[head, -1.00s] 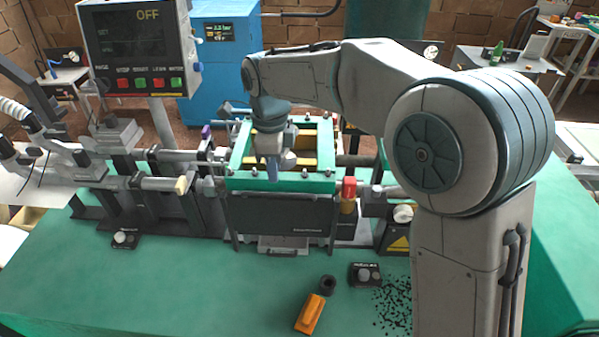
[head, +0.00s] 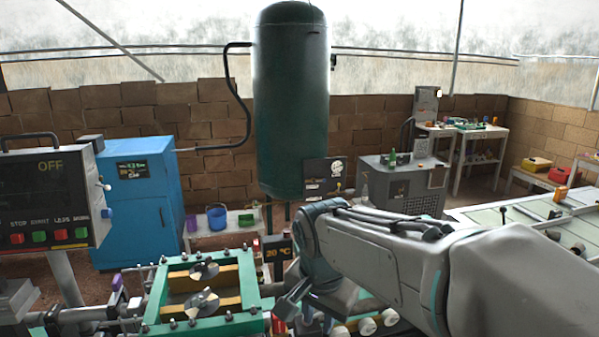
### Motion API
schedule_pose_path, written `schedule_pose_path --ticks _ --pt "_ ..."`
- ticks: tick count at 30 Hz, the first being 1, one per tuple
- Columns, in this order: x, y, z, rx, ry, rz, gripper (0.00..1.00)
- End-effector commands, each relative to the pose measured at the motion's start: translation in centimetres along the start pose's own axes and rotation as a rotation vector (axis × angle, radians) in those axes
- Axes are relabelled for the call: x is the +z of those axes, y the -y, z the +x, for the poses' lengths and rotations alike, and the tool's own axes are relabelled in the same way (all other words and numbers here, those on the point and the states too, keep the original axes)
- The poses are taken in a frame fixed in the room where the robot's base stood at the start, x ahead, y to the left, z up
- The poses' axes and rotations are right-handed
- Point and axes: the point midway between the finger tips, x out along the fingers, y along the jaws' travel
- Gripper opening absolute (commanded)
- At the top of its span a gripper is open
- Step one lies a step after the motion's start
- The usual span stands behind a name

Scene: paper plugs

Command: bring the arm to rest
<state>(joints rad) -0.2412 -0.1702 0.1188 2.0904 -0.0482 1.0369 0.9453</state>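My arm reaches in from the lower right of the head view, over the right part of the machine bench. My gripper (head: 290,302) is at its end, just right of the green-framed machine (head: 205,318). Its grey fingers point down and left. I see nothing held in it, but the fingers are too small and partly turned away to tell whether they are apart.
A control panel reading OFF (head: 42,195) stands at the left. A blue cabinet (head: 138,205), a tall dark green tank (head: 291,100) and a grey machine (head: 402,185) stand behind. A long pale table (head: 490,214) lies at the right.

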Motion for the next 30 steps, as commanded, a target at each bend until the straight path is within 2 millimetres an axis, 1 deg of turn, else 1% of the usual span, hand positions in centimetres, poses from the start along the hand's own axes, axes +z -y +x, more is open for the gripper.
schedule_pose_path --ticks 1,5,6,9,12,15,18,21,30 --pt "-0.1 -1.8 -0.2 -0.007 -0.014 -0.041 0.25" --pt "0.0 -5.9 -0.3 -0.019 -0.045 -0.175 0.25" --pt "0.1 -7.2 -0.3 -0.022 -0.055 -0.216 0.25" --pt "0.7 -10.0 0.0 -0.028 -0.079 -0.319 0.25" --pt "1.4 -12.4 0.3 -0.031 -0.103 -0.412 0.25" --pt "2.0 -14.1 0.7 -0.031 -0.121 -0.486 0.25" --pt "2.5 -15.2 1.0 -0.031 -0.134 -0.537 0.25" --pt "2.8 -15.6 1.1 -0.030 -0.140 -0.563 0.25" --pt "2.8 -15.7 1.2 -0.030 -0.141 -0.572 0.25"
